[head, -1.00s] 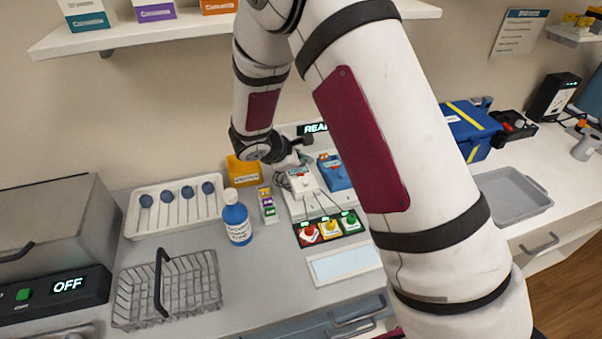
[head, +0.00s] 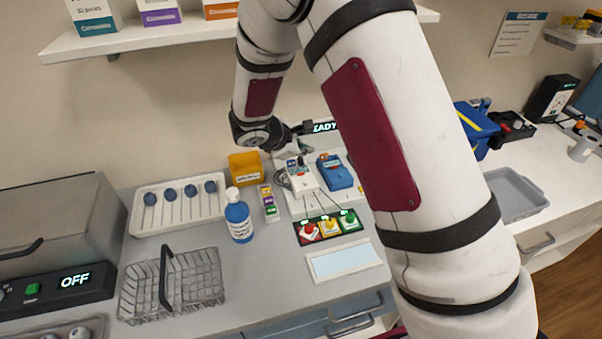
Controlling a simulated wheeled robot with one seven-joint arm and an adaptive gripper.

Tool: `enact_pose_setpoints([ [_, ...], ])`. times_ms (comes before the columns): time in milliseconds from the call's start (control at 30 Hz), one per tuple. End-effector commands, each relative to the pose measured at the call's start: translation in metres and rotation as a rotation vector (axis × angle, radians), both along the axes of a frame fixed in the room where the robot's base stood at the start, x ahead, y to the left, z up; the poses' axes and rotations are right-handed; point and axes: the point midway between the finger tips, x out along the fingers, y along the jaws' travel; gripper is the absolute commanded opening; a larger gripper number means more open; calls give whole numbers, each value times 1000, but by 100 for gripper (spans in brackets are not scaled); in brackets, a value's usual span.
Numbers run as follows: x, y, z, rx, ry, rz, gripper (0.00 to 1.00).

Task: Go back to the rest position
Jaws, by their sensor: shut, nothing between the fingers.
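My gripper (head: 298,143) is at the end of my white arm, which reaches in from the upper right. It is small in the head view and hangs above the back of the counter, over the white device (head: 302,178) and beside the blue device (head: 335,173). Its fingers look closed and hold nothing. A display with partly hidden lettering (head: 324,127) stands just behind it. My arm covers much of the middle and right of the view.
A white shelf (head: 150,44) with boxes runs above. On the counter are a blue bottle (head: 238,218), a wire basket (head: 205,290), a tray of blue-headed tools (head: 140,226), a yellow bin (head: 244,167) and a button panel (head: 331,227). A grey tray (head: 528,205) lies right.

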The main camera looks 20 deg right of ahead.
Motion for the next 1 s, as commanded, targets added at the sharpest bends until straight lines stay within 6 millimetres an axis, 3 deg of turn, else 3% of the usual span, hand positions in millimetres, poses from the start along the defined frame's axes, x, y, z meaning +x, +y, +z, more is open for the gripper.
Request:
enact_pose_setpoints([
  [267,-1,-1,2,3,-3,-5,0],
  [367,-6,-7,17,22,-21,-43,0],
  [467,-21,-17,46,68,-58,-126,0],
  [700,-85,-45,126,246,-170,-400,0],
  [1000,-181,-54,192,518,-292,-705,0],
])
